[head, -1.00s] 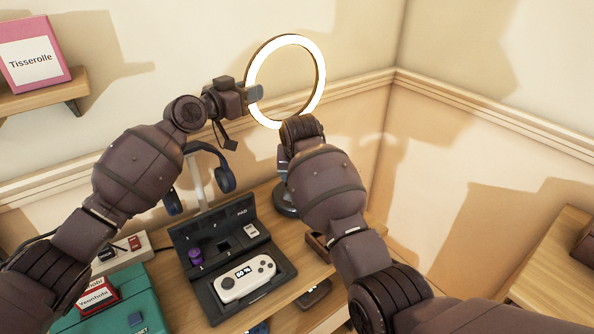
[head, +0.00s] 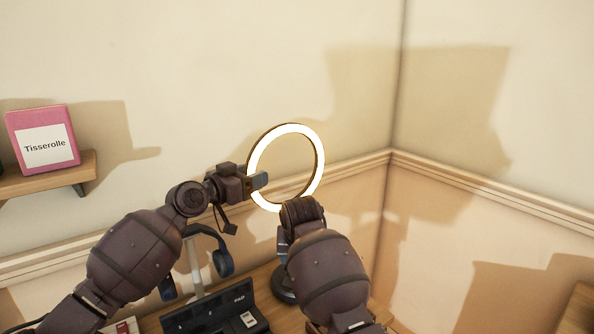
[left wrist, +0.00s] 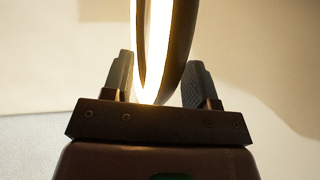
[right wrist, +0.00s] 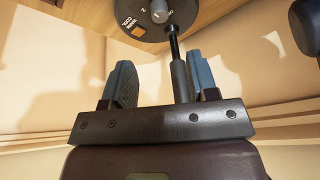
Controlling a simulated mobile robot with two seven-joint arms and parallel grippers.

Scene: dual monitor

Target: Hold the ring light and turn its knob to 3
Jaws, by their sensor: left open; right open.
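The ring light's glowing ring (head: 317,155) stands upright in the head view. In the left wrist view, the ring (left wrist: 182,45) passes between the fingers of my left gripper (left wrist: 157,75), which is open around it. My left gripper also shows at the ring's left side in the head view (head: 258,181). In the right wrist view, my right gripper (right wrist: 160,75) is open, with the light's dark pole (right wrist: 178,72) between its fingers, close to the right finger. The round base (right wrist: 125,12) carries a pale knob (right wrist: 159,11) with printed marks, partly cut off; its setting is unclear.
A headphone (head: 222,262) on a stand is left of the light. A dark console dock (head: 195,320) is at the bottom edge. A shelf (head: 40,184) with a pink box (head: 68,122) is on the left wall. The wall corner is behind.

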